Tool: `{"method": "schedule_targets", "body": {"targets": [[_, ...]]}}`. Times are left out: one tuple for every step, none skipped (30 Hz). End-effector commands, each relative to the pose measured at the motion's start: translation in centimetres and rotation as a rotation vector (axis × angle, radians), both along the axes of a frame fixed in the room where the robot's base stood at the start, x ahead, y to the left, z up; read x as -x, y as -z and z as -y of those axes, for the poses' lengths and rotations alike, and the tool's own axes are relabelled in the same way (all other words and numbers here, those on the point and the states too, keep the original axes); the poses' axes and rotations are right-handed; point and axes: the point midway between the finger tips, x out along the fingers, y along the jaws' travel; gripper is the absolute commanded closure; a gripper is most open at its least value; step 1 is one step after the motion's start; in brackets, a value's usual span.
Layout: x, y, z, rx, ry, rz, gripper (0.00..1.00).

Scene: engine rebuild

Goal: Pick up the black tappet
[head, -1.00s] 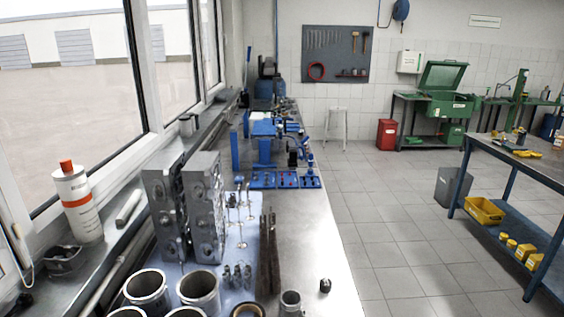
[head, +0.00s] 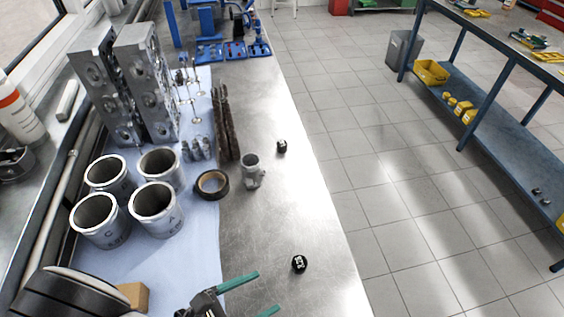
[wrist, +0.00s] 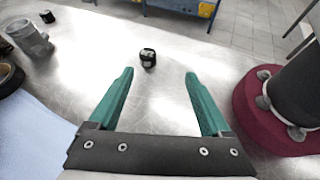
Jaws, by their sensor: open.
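Two small black cylinders, either possibly the black tappet, stand on the metal bench. The nearer one (head: 299,263) has white markings on top. It also shows in the wrist view (wrist: 148,57), just beyond the fingertips and slightly left of centre. The farther one (head: 281,146) stands near the bench's right edge and also shows at the upper left of the wrist view (wrist: 47,16). My gripper (head: 265,293) has green fingers spread wide, with nothing between them in the wrist view (wrist: 160,75). The nearer cylinder is apart from both fingers.
A grey metal part (head: 252,171) and a roll of dark tape (head: 212,185) stand left of the cylinders. Several cylinder liners (head: 155,204) stand on the blue cloth (head: 200,230), with engine blocks (head: 142,75) behind. Bare bench surrounds the nearer cylinder; the bench edge is to its right.

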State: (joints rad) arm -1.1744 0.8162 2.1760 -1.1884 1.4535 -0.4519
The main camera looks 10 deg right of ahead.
Motion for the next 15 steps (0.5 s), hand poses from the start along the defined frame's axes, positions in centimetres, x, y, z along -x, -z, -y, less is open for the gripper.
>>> {"method": "schedule_targets", "body": {"targets": [[0.0,0.9,-0.7,0.045,-0.083,-0.021,0.18],[0.0,1.3,-1.0,0.065,-0.12,-0.03,0.18],[-0.1,1.6,-1.1,0.081,-0.15,-0.038,0.18],[-0.3,1.9,-1.0,0.089,-0.162,-0.04,0.18],[-0.5,2.1,-0.6,0.091,-0.167,-0.043,0.18],[-1.0,2.4,0.1,0.094,-0.167,-0.044,0.18],[-1.3,2.8,0.8,0.093,-0.165,-0.046,0.18],[-1.8,3.1,1.6,0.093,-0.161,-0.045,0.18],[-2.4,3.6,2.6,0.093,-0.16,-0.045,0.18],[-2.7,3.9,3.3,0.092,-0.159,-0.046,0.18],[-3.2,4.2,3.9,0.091,-0.16,-0.044,0.18],[-3.7,4.6,4.8,0.091,-0.159,-0.045,0.18],[-4.0,4.9,5.3,0.09,-0.159,-0.046,0.18],[-4.3,5.1,5.8,0.089,-0.159,-0.044,0.18],[-4.7,5.4,6.3,0.088,-0.16,-0.043,0.18]]}}
